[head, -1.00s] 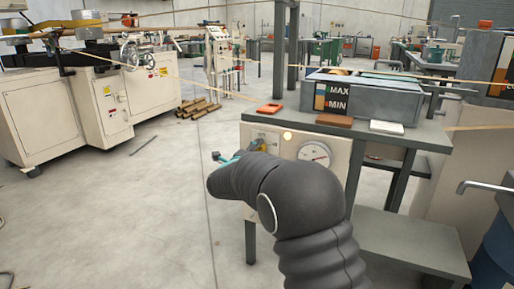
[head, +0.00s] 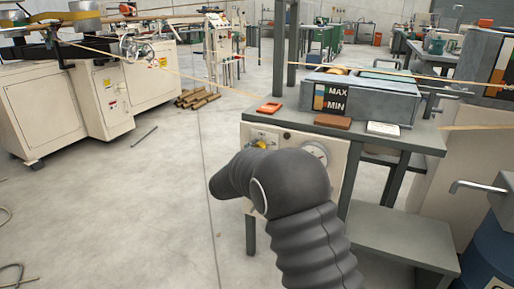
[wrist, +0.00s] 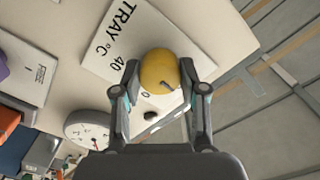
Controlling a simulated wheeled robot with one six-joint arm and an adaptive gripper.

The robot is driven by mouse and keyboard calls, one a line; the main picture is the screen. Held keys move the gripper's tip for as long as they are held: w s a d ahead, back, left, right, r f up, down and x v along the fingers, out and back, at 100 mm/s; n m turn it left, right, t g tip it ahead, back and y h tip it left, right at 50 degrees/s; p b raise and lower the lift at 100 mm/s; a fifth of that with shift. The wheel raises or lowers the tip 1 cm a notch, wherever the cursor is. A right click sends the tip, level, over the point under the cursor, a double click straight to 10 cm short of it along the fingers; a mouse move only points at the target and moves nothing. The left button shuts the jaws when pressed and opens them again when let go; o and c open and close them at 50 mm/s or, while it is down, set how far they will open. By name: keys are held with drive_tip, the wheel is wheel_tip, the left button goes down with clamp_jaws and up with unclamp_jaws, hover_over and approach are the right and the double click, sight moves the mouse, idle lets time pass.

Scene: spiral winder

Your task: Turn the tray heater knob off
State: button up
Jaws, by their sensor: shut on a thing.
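The tray heater knob (wrist: 160,66) is round and yellow with a short dark mark near its lower edge. It sits on a white plate (wrist: 108,42) printed "TRAY °C", with 40 and 0 beside the knob. My gripper (wrist: 160,80) is shut on the knob, one finger on each side. In the head view the knob (head: 262,143) shows just above my dark arm, which hides the fingers. A small indicator lamp (head: 287,135) on the cream panel (head: 246,130) looks dark. I cannot tell exactly which number the mark meets.
A round dial gauge (head: 315,153) is beside the knob, partly behind my arm. A grey tank (head: 370,98) marked MAX and MIN stands on the bench above. A lower shelf (head: 405,238) juts out at right. The floor at left is open.

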drive_tip(key=shift+n, duration=0.4)
drive_tip(key=o, duration=1.1)
drive_tip(key=shift+o, duration=0.2)
drive_tip(key=v, duration=1.2)
